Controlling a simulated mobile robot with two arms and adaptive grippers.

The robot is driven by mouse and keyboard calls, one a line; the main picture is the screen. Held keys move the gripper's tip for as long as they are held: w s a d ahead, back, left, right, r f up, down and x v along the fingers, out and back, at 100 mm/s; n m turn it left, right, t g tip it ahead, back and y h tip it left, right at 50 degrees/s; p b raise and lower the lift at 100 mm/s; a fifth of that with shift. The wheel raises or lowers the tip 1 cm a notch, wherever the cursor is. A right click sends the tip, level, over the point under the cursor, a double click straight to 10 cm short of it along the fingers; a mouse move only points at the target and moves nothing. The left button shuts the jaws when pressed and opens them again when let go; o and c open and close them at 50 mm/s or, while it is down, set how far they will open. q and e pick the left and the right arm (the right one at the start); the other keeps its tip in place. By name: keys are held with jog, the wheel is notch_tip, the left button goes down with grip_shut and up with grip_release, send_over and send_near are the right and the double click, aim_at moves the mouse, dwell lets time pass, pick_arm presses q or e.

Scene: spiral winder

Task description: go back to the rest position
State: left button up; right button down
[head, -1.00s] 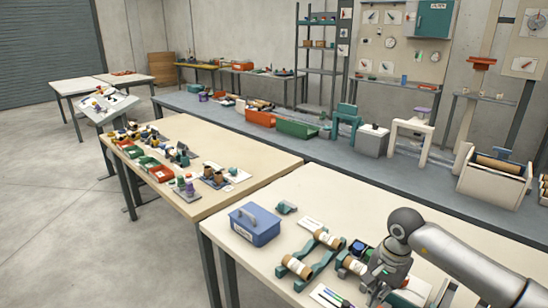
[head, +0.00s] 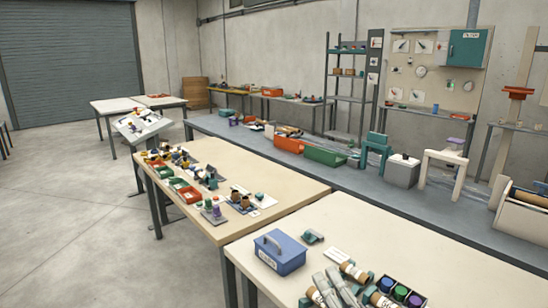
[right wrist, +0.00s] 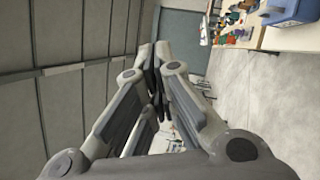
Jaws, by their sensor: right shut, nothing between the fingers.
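My right gripper (head: 326,277) shows at the bottom edge of the head view, its grey fingers pointing up in front of the near wooden table (head: 400,236). In the right wrist view its fingers (right wrist: 154,58) come together at the tips, shut with nothing between them. The rest of the right arm is mostly cut off below the head view. My left gripper is in neither view.
A blue box with a handle (head: 280,254) stands on the near table. Spools (head: 356,272) and a dark tray with coloured caps (head: 402,291) lie right of the gripper. A second table (head: 285,190) with bins stands behind. The floor at left is clear.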

jog(key=s+d+f+m+g+h, duration=0.3)
jog(key=s+d+f+m+h, duration=0.15)
jog(key=f+m, duration=0.35)
jog(key=s+d+f+m+g+h, duration=0.3)
jog(key=d+f+m+h, duration=0.1)
jog(key=d+f+m, duration=0.3)
jog(key=s+a+f+m+g+y, duration=0.1)
jog(key=s+f+m+g, duration=0.35)
jog(key=s, duration=0.55)
jog(key=s+a+f+m+g, duration=0.1)
jog(key=s+f+m+g, duration=0.4)
jog(key=s, duration=0.5)
notch_tip(320, 180, down, 27)
jog(key=s+n+g, duration=0.1)
jog(key=g, duration=0.1)
jog(key=s+d+f, duration=0.3)
jog(key=s+f, duration=1.3)
jog(key=s, duration=0.1)
jog(key=shift+f+g, duration=0.2)
jog(key=shift+g, duration=0.25)
